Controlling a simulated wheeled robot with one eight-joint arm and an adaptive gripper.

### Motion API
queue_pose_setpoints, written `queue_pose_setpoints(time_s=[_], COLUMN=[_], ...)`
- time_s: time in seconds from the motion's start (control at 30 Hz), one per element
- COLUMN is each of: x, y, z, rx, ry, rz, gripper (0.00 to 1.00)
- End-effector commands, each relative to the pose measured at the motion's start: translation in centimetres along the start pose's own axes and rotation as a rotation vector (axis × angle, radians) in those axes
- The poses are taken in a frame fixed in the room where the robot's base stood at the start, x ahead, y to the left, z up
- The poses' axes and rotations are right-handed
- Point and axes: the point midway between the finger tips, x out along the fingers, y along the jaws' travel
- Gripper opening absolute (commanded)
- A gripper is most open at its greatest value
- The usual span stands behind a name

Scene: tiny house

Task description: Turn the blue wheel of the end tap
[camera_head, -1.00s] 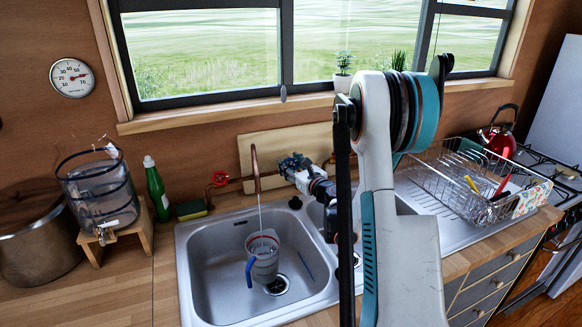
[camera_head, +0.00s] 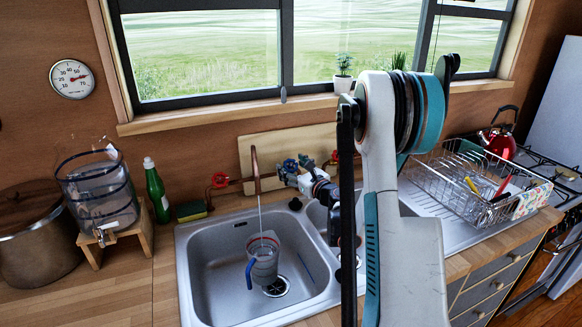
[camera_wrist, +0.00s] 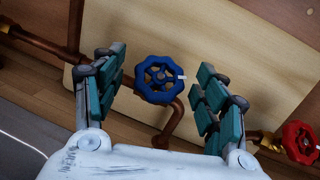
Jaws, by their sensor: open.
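The blue wheel (camera_wrist: 160,78) is a lobed handwheel with a white mark on its right rim, on a copper pipe in front of a wooden board. In the wrist view it lies between my gripper's (camera_wrist: 157,88) two spread fingers, with a gap to each side. My gripper (camera_head: 292,172) is open and empty, near the wall pipe behind the sink. In the head view the gripper and wrist partly cover the wheel. A thin stream of water falls from the copper spout (camera_head: 255,170) into a clear jug (camera_head: 264,262) with a blue handle.
The jug stands in the sink basin (camera_head: 215,285). A dish rack (camera_head: 465,190) stands right of my arm, and a green bottle (camera_head: 156,188) left.

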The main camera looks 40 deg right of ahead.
Motion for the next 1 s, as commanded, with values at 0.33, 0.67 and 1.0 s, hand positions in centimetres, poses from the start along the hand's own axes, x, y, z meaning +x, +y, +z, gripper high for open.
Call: queue_pose_setpoints(time_s=[0.33,0.67,1.0], x=[-7.0,-10.6,-10.8], y=[-0.1,0.0,0.0], z=[0.0,0.0,0.0], rx=[0.0,0.0,0.0], ry=[0.0,0.0,0.0], rz=[-0.003,-0.001,0.0], gripper=[0.66,0.66,0.66])
